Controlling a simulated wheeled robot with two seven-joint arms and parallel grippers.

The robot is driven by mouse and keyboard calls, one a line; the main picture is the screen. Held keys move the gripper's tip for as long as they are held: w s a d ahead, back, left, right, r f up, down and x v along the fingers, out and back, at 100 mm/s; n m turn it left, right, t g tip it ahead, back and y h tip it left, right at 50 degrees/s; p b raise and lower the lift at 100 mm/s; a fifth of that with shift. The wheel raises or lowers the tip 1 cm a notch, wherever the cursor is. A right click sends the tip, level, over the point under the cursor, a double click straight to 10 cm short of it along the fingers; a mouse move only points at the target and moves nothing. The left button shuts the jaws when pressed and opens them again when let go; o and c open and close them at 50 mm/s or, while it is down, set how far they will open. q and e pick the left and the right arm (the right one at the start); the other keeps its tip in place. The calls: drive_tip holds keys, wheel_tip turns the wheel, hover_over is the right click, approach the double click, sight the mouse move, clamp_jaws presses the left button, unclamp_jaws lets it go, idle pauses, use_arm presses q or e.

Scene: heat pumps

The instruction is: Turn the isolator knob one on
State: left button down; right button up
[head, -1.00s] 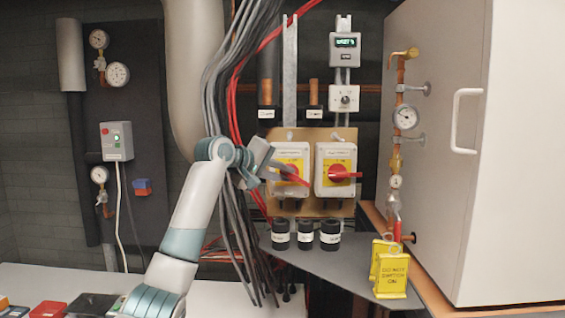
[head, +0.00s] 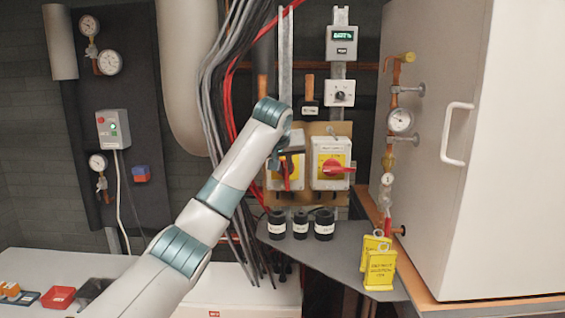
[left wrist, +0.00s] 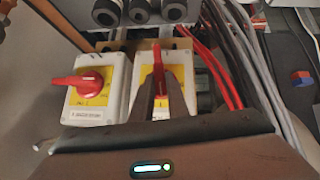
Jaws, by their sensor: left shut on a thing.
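Two white isolator boxes with yellow plates and red knobs hang side by side on a wooden board. The left isolator's red knob (head: 287,178) has its handle upright; it also shows in the left wrist view (left wrist: 157,66), where the picture is upside down. My left gripper (head: 287,160) reaches it from above. In the left wrist view its two dark fingers (left wrist: 160,92) are shut around the red handle. The right isolator's red knob (head: 336,168) has its handle lying sideways, and nothing touches it. The box labels are too small to read. My right gripper is out of view.
Grey and red cables (head: 228,100) hang left of the isolators. Black cable glands (head: 300,226) sit below, above a grey shelf (head: 335,262). Yellow tags (head: 379,268) stand at the shelf's right. A large white cabinet (head: 440,220) closes the right side.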

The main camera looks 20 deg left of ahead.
use_arm(q)
drive_tip(key=shift+d+m+g+y, duration=0.15)
drive_tip(key=shift+m+g+y, duration=0.15)
drive_tip(key=shift+y, duration=0.3)
drive_tip(key=c, duration=1.7)
unclamp_jaws()
drive_tip(key=shift+w, duration=0.1)
drive_tip(key=shift+s+d+r+b, duration=0.1)
drive_tip(key=shift+s+r+b, duration=0.2)
drive_tip(key=shift+s+b, duration=0.1)
drive_tip(key=shift+b+v, duration=4.3)
drive_tip(key=shift+v, duration=3.85)
